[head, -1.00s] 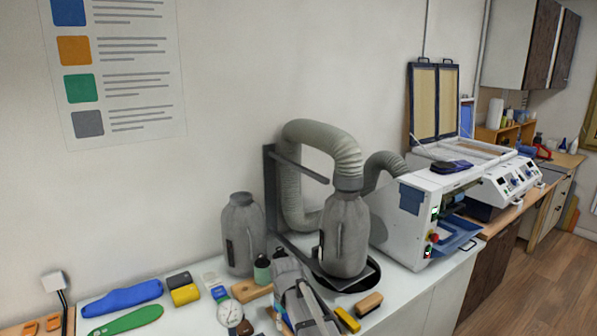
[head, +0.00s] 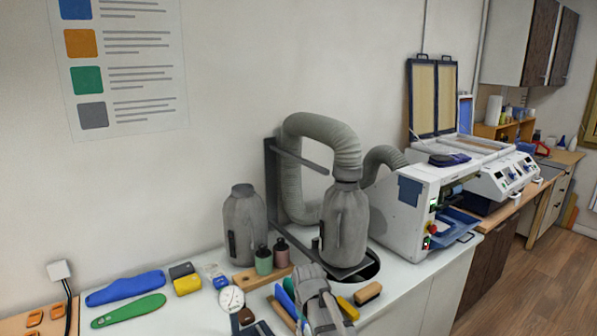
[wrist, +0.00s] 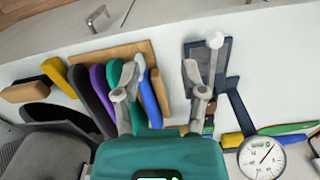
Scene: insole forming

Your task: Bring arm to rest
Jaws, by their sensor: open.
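My gripper (wrist: 160,85) is open and empty in the wrist view, its two grey fingers apart above the white bench. The left finger overlaps a wooden holder (wrist: 142,50) with black, purple, teal and blue handled tools. The right finger overlaps a dark blue tool with a pale round knob (wrist: 215,40). I cannot tell how high the fingers are above them. In the head view, a grey part of my arm shows at the bottom middle, over the bench; the fingertips cannot be made out there.
A dial gauge (wrist: 261,158) lies on the bench. Two small bottles (head: 264,261) stand left of my arm, near a large grey canister (head: 244,225). A hose unit (head: 345,225) and a white machine (head: 408,215) stand to the right. A green insole (head: 128,311) lies at left.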

